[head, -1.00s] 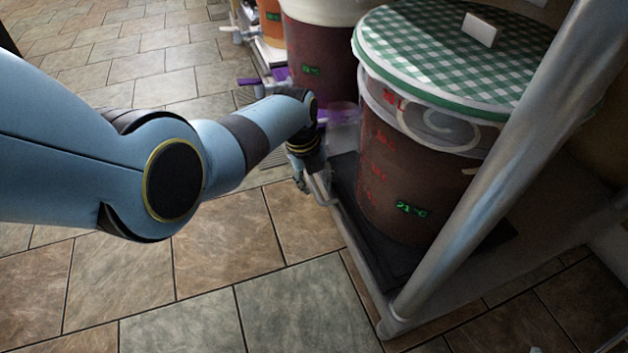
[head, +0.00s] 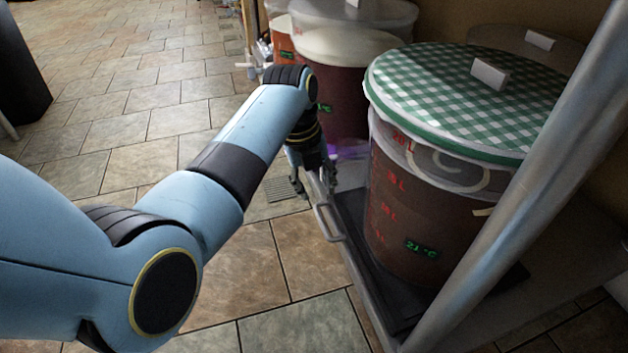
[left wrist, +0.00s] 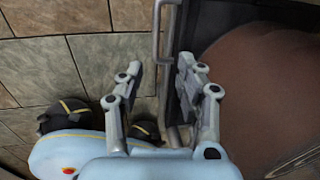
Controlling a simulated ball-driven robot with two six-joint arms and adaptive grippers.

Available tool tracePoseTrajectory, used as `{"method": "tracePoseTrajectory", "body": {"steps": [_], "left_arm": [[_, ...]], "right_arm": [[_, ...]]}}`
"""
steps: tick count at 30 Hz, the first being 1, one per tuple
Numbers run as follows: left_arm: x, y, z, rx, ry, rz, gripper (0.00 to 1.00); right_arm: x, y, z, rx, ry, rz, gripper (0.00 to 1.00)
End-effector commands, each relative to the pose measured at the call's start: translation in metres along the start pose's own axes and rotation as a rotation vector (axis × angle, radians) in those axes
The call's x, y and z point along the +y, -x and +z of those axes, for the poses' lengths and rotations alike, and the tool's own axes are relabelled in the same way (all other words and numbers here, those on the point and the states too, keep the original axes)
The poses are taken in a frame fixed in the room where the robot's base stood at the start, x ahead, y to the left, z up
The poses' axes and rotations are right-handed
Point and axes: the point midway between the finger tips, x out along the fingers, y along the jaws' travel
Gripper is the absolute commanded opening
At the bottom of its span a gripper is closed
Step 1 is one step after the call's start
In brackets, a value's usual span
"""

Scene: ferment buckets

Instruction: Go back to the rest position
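My left gripper (head: 314,188) hangs fingers down at the near left edge of the low rack (head: 360,275), beside a metal handle (head: 328,223). In the left wrist view, the same gripper (left wrist: 160,72) has its two fingers apart with nothing held between them. My right gripper is in neither view.
A dark red bucket (head: 400,215) with a green checked lid (head: 470,100) stands on the rack, reading 21 °C. More buckets (head: 345,80) stand behind it. A slanted metal post (head: 520,180) is at right. Tiled floor (head: 150,110) is open at left.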

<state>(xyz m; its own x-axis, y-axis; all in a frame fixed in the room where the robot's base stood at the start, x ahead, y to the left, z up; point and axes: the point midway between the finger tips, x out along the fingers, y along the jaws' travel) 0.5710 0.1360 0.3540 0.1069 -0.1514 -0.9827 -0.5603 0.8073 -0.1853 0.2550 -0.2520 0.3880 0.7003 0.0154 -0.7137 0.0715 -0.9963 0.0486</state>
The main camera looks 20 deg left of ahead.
Motion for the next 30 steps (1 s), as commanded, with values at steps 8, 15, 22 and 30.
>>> {"method": "tracePoseTrajectory", "body": {"steps": [8,15,22,30], "left_arm": [[0.001,0.008,-0.001,0.001,0.0,0.001,0.36],[0.001,0.008,0.0,0.0,0.0,0.001,0.36],[0.021,-0.006,-0.008,-0.027,0.126,-0.006,0.36],[0.141,-0.042,-0.065,-0.206,0.944,-0.174,0.36]], "right_arm": [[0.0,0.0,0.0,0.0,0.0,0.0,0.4],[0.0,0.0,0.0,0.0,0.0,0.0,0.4],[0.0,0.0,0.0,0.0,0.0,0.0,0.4],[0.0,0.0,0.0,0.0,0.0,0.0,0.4]]}}
